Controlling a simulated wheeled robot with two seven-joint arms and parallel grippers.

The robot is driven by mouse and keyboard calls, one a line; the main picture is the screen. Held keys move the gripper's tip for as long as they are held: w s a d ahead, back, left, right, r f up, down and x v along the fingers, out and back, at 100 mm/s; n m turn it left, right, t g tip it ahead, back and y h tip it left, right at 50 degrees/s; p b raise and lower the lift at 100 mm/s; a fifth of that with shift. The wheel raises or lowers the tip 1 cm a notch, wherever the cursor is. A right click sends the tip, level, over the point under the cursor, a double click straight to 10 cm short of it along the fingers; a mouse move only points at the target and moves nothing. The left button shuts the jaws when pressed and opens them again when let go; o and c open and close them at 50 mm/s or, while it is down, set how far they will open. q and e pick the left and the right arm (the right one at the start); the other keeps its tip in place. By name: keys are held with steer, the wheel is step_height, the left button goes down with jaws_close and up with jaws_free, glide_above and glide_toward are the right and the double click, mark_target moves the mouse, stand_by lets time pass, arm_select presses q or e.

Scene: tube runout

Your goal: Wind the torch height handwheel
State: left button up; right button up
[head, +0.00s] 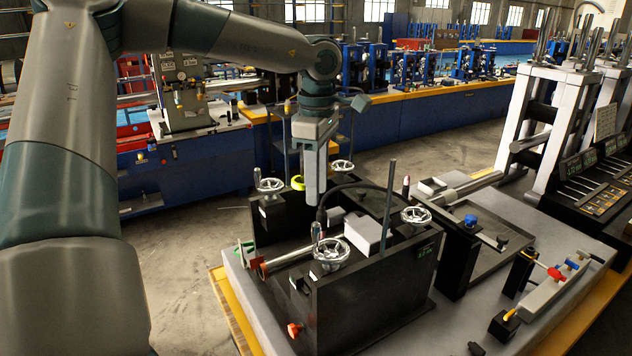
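Several spoked metal handwheels sit on the black machine frame: one at the front (331,256), one at right (415,215), one at left (268,185) and one at the back (342,165). I cannot tell which is the torch height handwheel. The front and left wheels have upright crank handles. My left gripper (316,198) points down above the middle of the frame, between the left and back wheels in the picture and apart from the front wheel. Its fingers overlap in this view, so their opening is hidden. My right gripper is not in view.
The black frame (365,300) stands on a grey table with a yellow edge (229,308). A steel pipe (290,257), a vertical rod (389,200) and a white block (368,234) crowd the middle. A red-handled tool (555,273) lies at right.

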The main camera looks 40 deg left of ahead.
mark_target(316, 223)
arm_select(q)
steer(key=f+b, duration=0.1)
steer(key=f, duration=0.2)
steer(key=shift+a+f, duration=0.2)
step_height(316, 223, down, 2)
steer(key=shift+d+f+b, duration=0.1)
steer(key=shift+f+b, duration=0.1)
steer(key=shift+b, duration=0.45)
steer(key=shift+f+b, duration=0.55)
steer(key=shift+f, duration=1.1)
steer(key=shift+f+b, duration=0.1)
steer(key=shift+b, duration=0.4)
steer(key=shift+c, duration=0.3)
jaws_close()
